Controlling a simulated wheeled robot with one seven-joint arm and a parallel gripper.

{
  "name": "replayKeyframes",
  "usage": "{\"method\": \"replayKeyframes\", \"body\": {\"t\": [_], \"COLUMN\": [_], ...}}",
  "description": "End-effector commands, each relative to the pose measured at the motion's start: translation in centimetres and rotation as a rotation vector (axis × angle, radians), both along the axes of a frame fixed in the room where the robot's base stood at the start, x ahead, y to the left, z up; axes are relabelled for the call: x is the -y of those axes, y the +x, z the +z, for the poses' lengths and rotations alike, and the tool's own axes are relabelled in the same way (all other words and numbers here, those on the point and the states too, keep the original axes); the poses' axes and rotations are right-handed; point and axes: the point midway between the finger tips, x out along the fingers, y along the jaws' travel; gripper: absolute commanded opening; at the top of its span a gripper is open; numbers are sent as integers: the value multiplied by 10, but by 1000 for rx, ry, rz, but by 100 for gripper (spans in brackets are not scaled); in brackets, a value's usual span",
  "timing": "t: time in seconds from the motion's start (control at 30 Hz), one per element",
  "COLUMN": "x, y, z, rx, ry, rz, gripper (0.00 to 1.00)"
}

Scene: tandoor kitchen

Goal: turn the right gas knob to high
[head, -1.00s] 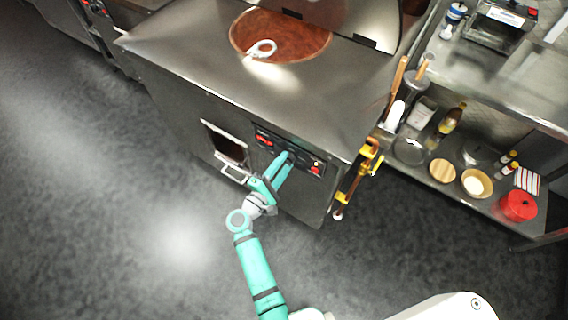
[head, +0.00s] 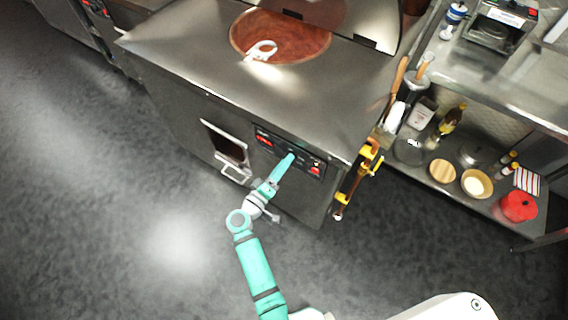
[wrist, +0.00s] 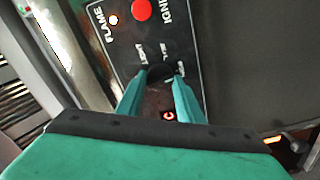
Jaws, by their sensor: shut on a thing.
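The dark control panel (head: 303,162) is on the front of the steel tandoor. My gripper (head: 291,156) reaches up to it, left of the red button at the panel's right end. In the wrist view my gripper (wrist: 160,80) has its two teal fingers shut on a dark knob (wrist: 160,73), the right gas knob, one finger on each side. The fingers and shadow hide much of the knob, and I cannot read its pointer. Small white labels stand around it, too blurred to read for certain.
The red ignition button (wrist: 141,10) and a flame lamp (wrist: 113,20) sit beyond the knob. A hatch with a handle (head: 236,171) is left of the panel. Yellow gas fittings (head: 361,172) stand at the tandoor's right corner. The floor in front is clear.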

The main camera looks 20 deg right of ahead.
Motion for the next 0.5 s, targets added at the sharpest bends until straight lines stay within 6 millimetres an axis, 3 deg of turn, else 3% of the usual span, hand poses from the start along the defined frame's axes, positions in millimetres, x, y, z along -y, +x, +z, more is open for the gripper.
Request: {"method": "replayKeyframes", "body": {"t": [0.5], "x": [0], "y": [-1], "z": [-1], "rx": [78], "ry": [62], "rz": [-2], "gripper": [11]}}
